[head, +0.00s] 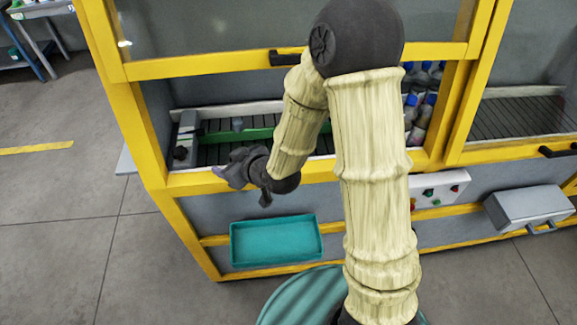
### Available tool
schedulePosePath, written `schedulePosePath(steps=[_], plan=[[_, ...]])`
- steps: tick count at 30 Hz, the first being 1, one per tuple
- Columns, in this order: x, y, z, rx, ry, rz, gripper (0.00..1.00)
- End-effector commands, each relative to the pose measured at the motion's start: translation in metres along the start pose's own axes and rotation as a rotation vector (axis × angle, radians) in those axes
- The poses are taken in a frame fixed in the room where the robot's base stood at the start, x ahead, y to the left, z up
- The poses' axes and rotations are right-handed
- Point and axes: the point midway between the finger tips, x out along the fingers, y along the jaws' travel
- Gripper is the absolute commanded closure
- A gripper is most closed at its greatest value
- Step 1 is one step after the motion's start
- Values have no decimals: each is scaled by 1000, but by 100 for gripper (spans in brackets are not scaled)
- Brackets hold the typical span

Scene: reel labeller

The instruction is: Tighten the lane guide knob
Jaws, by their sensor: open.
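A small dark knob (180,153) shows at the left end of the conveyor (214,154), beside a grey block (188,126); it looks like the lane guide knob, but it is too small to tell how tight it is. A green guide strip (258,134) runs along the conveyor, partly hidden by my arm. My gripper (222,174) is open, in front of the machine's yellow front rail, to the right of and a little below the knob in the picture. It is apart from the knob, and nothing shows between its fingers.
The yellow machine frame (150,150) surrounds the opening, with a raised window and dark handle (286,58) above. Bottles with blue caps (421,104) stand right of my arm. A teal tray (275,240) hangs below. A button panel (440,188) is on the front.

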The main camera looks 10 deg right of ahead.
Motion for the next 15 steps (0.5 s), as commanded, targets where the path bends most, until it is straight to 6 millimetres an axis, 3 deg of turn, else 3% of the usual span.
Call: schedulePosePath(steps=[15], plan=[[-52,56,34,94,-281,162,38]])
